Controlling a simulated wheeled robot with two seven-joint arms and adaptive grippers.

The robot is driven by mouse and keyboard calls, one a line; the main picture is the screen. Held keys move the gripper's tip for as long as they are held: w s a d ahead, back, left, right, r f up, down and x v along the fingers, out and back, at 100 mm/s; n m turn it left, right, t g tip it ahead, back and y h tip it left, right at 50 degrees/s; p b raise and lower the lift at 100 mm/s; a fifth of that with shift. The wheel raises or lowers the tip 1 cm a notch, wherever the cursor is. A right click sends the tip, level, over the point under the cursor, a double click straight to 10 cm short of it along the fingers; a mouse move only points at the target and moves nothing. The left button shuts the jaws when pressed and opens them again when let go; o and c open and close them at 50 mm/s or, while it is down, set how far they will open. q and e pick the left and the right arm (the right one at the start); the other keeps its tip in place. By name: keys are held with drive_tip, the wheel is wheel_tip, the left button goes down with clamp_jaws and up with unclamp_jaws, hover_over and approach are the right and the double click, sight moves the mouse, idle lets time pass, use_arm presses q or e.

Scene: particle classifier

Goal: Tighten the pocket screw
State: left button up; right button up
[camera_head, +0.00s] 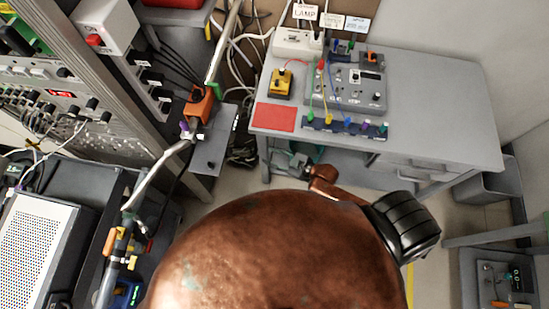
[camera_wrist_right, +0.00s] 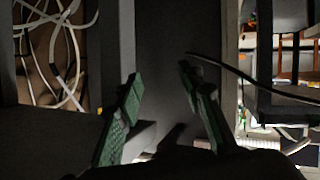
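I cannot make out the pocket screw in either view. My right gripper (camera_head: 291,163) shows small in the head view, low beside the front left of the grey table and partly in shadow. In the right wrist view its two green ridged fingers (camera_wrist_right: 161,88) stand wide apart with nothing between them. A dark upright surface lies beyond the fingers. My left gripper is not in view.
The grey table (camera_head: 440,90) bears a control box (camera_head: 350,87), a yellow device (camera_head: 281,83) and a red sheet (camera_head: 274,117). Pipes with an orange fitting (camera_head: 199,106) stand left of it. Equipment racks fill the left. Loose white cables (camera_wrist_right: 62,45) hang in the wrist view.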

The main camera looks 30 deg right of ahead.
drive_tip(key=shift+s+d+f, duration=0.15)
drive_tip(key=shift+d+f, duration=0.3)
drive_tip(key=shift+f, duration=0.3)
drive_tip(key=s+d+f+m+g+h, duration=0.2)
drive_tip(key=s+d+f, duration=0.25)
drive_tip(key=f, duration=0.35)
drive_tip(key=s+d+f+m+g+h, duration=0.1)
drive_tip(key=s+d+f+h, duration=0.1)
drive_tip(key=s+d+f, duration=0.5)
drive_tip(key=s+d+f+m+g+h, duration=0.2)
drive_tip(key=s+f, duration=0.2)
drive_tip(key=f, duration=0.6)
drive_tip(key=s+f+m+g, duration=0.1)
drive_tip(key=s+f, duration=0.3)
drive_tip(key=s, duration=0.6)
drive_tip(key=s+a+f+m+g+h, duration=0.1)
drive_tip(key=s+f+g, duration=0.2)
drive_tip(key=s, duration=0.7)
drive_tip(key=s+f+g, duration=0.1)
drive_tip(key=s+f, duration=0.5)
drive_tip(key=s, duration=0.4)
drive_tip(key=shift+s+a+f+m+g, duration=0.15)
drive_tip(key=shift+a+f+m+g, duration=0.1)
drive_tip(key=shift+m+g, duration=0.15)
drive_tip(key=shift+c, duration=0.5)
